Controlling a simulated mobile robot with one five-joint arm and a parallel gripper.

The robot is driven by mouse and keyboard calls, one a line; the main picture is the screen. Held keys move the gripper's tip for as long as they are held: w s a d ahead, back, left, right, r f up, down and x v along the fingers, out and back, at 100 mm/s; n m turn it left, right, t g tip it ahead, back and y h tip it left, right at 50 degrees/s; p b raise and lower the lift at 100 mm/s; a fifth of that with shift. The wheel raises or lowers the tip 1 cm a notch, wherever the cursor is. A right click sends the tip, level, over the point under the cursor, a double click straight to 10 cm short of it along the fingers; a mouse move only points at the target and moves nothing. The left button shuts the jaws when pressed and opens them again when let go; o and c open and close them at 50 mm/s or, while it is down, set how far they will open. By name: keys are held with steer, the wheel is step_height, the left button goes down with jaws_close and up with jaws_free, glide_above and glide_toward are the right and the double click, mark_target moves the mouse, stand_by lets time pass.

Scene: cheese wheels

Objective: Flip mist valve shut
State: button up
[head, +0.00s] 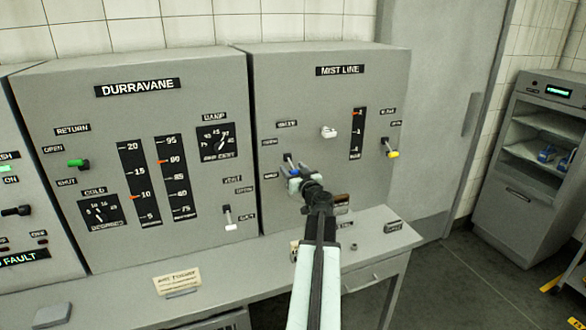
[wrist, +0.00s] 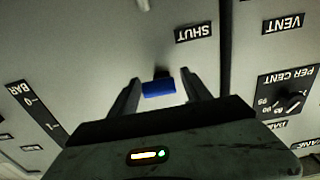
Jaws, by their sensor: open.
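The mist valve is a small lever with a blue handle on the MIST LINE panel (head: 300,85). In the wrist view its blue handle (wrist: 158,88) sits between my two spread fingertips, with its dark mount (wrist: 162,73) behind. An upside-down SHUT label (wrist: 194,32) is close by. In the head view my gripper (head: 298,178) is at the panel's lower left and covers part of the lever. My gripper is open; I cannot tell whether a finger touches the handle.
The panel also carries a white knob (head: 328,132), a BAR gauge (head: 357,134) and a yellow-tipped lever (head: 392,153). The DURRAVANE panel (head: 140,75) adjoins on the left, with a white-tipped lever (head: 230,224). A grey desk ledge (head: 230,270) runs below.

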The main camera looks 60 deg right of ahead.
steer(key=shift+x, duration=0.8)
steer(key=shift+c, duration=0.3)
jaws_close()
steer(key=shift+s, duration=0.1)
stand_by(0.4)
